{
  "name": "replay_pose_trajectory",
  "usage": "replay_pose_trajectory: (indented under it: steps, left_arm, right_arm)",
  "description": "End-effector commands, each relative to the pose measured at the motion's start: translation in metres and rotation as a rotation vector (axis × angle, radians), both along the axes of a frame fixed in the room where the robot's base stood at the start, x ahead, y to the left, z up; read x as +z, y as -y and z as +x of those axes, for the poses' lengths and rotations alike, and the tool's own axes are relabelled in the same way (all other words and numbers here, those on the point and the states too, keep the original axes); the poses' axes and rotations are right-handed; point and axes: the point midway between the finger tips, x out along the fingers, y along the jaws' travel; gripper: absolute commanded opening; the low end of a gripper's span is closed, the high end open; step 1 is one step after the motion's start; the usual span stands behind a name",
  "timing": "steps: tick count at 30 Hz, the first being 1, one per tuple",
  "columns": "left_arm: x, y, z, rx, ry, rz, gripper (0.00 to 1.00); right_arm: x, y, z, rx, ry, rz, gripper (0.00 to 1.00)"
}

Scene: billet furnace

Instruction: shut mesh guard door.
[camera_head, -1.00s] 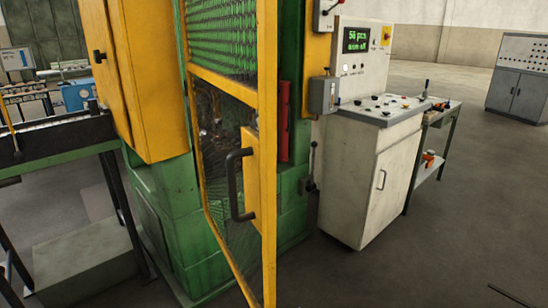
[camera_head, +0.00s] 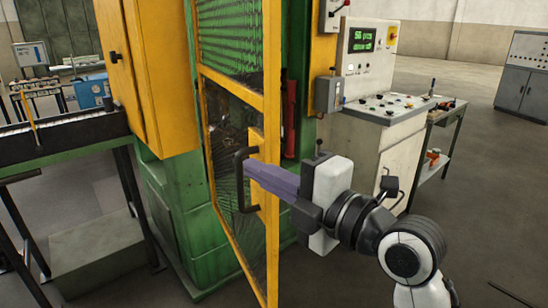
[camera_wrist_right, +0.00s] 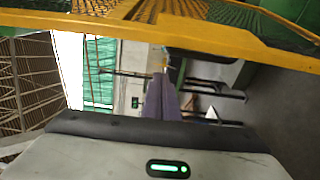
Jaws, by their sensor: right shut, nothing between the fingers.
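The mesh guard door (camera_head: 273,225) has a yellow frame with wire mesh and stands swung out from the green machine, its free edge toward me. Its black bar handle (camera_head: 239,185) is on the side facing left. My right gripper (camera_head: 250,169) is shut and empty. Its purple fingers lie across the front of the door's free edge, with the tips by the handle's upper part. I cannot tell whether they touch it. In the right wrist view the fingers (camera_wrist_right: 162,98) point ahead below a yellow door bar (camera_wrist_right: 190,36). My left gripper is not in view.
A yellow cabinet (camera_head: 155,85) stands left of the door. A white control console (camera_head: 370,160) with buttons and a side table (camera_head: 445,135) stand to the right. A conveyor (camera_head: 65,140) is at the left. Floor is clear at the lower right.

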Motion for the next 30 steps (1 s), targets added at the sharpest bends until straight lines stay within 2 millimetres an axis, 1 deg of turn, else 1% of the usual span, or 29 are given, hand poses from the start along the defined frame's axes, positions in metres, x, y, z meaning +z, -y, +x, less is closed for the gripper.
replay_pose_trajectory:
  steps: [1, 3, 6, 9, 12, 15, 25, 30]
  left_arm:
    - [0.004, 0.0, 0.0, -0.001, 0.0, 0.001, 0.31]
    - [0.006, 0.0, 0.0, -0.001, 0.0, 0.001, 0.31]
    - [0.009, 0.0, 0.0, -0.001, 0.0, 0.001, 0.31]
    - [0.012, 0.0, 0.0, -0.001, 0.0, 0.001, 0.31]
    - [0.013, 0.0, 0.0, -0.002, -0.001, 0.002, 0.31]
    - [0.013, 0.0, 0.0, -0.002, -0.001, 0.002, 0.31]
    - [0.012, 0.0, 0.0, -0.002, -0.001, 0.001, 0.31]
    - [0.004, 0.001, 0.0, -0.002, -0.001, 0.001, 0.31]
  right_arm:
    - [0.002, -0.008, 0.008, 0.002, -0.004, 0.006, 0.0]
    - [0.002, -0.017, 0.018, 0.002, -0.003, 0.005, 0.0]
    - [0.001, 0.002, 0.025, -0.004, -0.002, 0.002, 0.0]
    - [0.001, 0.012, 0.029, -0.002, -0.003, 0.002, 0.0]
    - [0.0, 0.019, 0.031, -0.001, -0.003, 0.002, 0.0]
    - [-0.001, 0.022, 0.032, -0.001, -0.002, 0.001, 0.0]
    - [-0.001, 0.023, 0.032, 0.0, -0.001, 0.002, 0.0]
    - [-0.003, 0.029, 0.037, 0.005, 0.001, -0.001, 0.0]
